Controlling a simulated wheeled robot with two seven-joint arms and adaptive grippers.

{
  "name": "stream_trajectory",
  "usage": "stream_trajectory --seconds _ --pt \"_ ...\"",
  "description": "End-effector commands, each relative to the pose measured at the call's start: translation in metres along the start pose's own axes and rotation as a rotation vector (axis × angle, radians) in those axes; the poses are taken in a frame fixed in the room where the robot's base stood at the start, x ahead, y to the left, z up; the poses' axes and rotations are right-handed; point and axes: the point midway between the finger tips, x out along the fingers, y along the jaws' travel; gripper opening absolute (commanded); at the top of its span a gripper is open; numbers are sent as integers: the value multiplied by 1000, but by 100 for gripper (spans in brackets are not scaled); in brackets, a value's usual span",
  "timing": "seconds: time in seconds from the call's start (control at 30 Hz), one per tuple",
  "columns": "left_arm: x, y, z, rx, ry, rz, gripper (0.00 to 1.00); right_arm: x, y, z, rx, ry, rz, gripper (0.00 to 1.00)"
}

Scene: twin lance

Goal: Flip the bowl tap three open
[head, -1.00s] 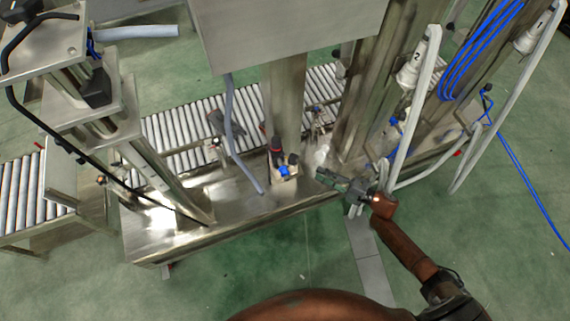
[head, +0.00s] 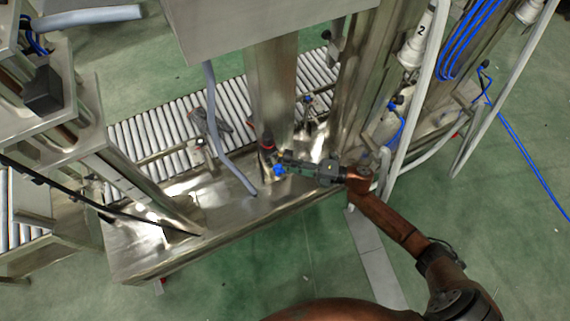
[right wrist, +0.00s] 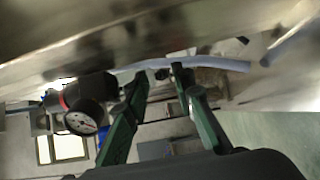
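My right gripper (head: 284,160) reaches in from the right to the fittings at the foot of the steel column. In the right wrist view its two green fingers (right wrist: 162,80) stand apart, with a small dark piece (right wrist: 162,73) seen between or behind their tips. I cannot tell if they touch it. A blue part (head: 279,170) is just below the fingertips in the head view. No tap is clearly marked as number three, and the gripper covers part of this spot. My left gripper is not in view.
A dark regulator with a red ring (head: 267,143) stands close beside the fingers; its round gauge (right wrist: 82,122) shows in the wrist view. A grey hose (head: 222,130) hangs to the left. The steel column (head: 271,90) and roller conveyor (head: 150,132) are behind.

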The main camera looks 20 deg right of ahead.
Motion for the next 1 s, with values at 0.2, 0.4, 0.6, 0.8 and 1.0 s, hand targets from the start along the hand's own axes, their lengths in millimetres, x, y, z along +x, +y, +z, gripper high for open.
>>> stream_trajectory --seconds 0.2,0.4,0.6,0.8,1.0 --pt "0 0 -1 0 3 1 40 1 0 0 0 0 0 23" --pt "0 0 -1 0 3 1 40 1 0 0 0 0 0 11" --pt "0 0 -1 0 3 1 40 0 0 0 0 0 0 0" --pt "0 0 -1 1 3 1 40 0 0 0 0 -1 0 0" --pt "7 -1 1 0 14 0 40 1 -3 2 -1 21 -2 0"
